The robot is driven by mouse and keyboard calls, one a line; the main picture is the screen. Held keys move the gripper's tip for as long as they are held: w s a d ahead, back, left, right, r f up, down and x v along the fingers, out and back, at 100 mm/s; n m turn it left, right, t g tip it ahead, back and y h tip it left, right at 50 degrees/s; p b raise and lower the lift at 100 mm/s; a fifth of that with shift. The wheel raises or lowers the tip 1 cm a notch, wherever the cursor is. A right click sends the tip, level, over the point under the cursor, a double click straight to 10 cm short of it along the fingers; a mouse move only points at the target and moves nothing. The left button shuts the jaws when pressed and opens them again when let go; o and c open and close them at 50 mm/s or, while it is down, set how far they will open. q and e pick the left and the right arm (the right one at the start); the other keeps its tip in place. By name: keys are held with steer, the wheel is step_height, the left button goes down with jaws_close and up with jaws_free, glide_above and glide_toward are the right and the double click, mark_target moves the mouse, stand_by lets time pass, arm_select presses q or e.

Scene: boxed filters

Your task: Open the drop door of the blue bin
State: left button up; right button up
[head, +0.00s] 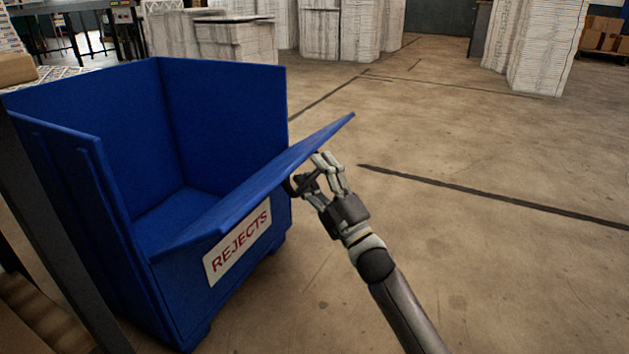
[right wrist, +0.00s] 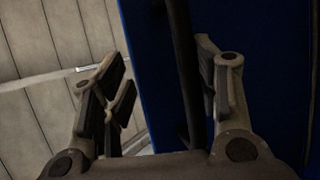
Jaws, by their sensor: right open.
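The blue bin (head: 220,125) stands at the left in the head view, with its inside visible and empty. Its drop door (head: 265,180) is hinged low at the front and leans outward, partly open, over the REJECTS label (head: 238,247). My right gripper (head: 312,175) is open at the outer face of the door, near its right end. In the right wrist view, a dark upright bar (right wrist: 182,70), like a handle, runs between the fingers in front of a blue panel (right wrist: 150,75). I cannot tell whether the fingers touch it. My left gripper is not in view.
A dark post (head: 60,240) stands close to the bin's left side. The concrete floor (head: 470,230) to the right is clear. White stacks (head: 340,30) and cartons (head: 603,40) stand at the back.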

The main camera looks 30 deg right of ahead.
steer(key=shift+s+d+r, duration=0.25)
steer(key=shift+d+r, duration=0.05)
steer(key=shift+r, duration=0.4)
steer(key=shift+w+a+f, duration=0.1)
steer(key=shift+a+f, duration=0.1)
steer(key=shift+f, duration=0.05)
steer(key=shift+s+f, duration=0.25)
steer(key=shift+f, duration=0.1)
steer(key=v, duration=0.4)
steer(key=b+v, duration=0.1)
steer(key=v, duration=0.3)
steer(key=f+b+v, duration=0.1)
steer(key=v, duration=0.2)
steer(key=shift+s+a+f, duration=0.1)
steer(key=shift+a+f, duration=0.1)
steer(key=shift+a, duration=0.05)
